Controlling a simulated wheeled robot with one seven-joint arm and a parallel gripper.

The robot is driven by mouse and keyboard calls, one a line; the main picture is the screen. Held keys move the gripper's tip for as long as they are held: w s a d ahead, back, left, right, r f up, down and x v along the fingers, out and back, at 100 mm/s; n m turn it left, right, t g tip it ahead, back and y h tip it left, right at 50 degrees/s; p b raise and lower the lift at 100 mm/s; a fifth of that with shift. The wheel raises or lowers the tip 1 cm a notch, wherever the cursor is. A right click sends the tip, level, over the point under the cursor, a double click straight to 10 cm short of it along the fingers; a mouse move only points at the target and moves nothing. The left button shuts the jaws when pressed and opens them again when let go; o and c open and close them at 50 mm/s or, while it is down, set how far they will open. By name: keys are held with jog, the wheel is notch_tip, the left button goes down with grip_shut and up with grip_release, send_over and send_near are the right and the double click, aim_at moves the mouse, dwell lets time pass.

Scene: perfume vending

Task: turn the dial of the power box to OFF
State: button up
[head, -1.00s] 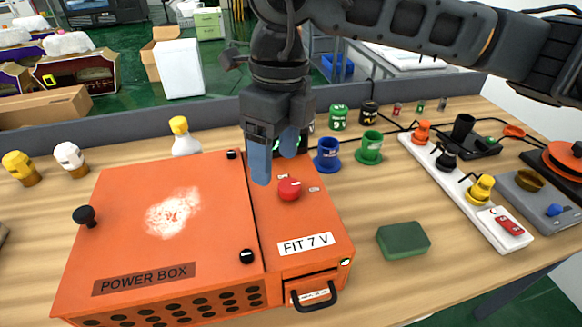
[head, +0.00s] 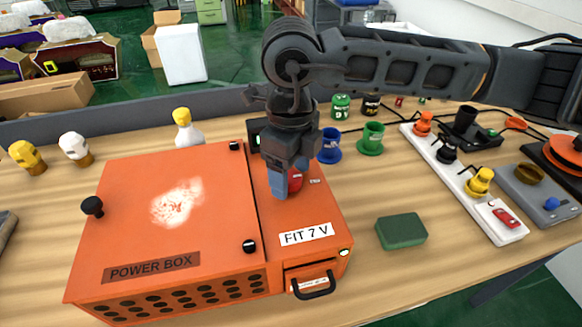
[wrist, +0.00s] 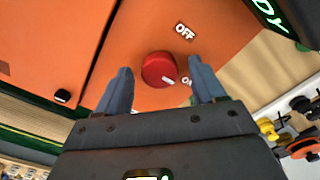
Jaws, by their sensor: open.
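The orange power box (head: 175,215) stands on the wooden table, with its label facing front. Its red dial (wrist: 158,70) is on the narrow right-hand panel. In the wrist view the dial's white mark points lower right, toward the partly hidden ON label (wrist: 186,81). The OFF label (wrist: 185,31) is clear of my fingers, above and right of the dial. My gripper (head: 290,176) is open and points down over the dial, its blue fingers on either side. The dial (head: 296,182) is partly hidden in the head view. I cannot tell whether the fingers touch it.
A dark display with green letters (wrist: 270,14) stands at the panel's far end. A green block (head: 401,231) lies right of the box. Blue (head: 329,147) and green (head: 371,140) cups stand behind.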

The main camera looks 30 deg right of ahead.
jog(key=c, duration=1.1)
jog(key=shift+o, duration=0.2)
jog(key=shift+b, duration=0.3)
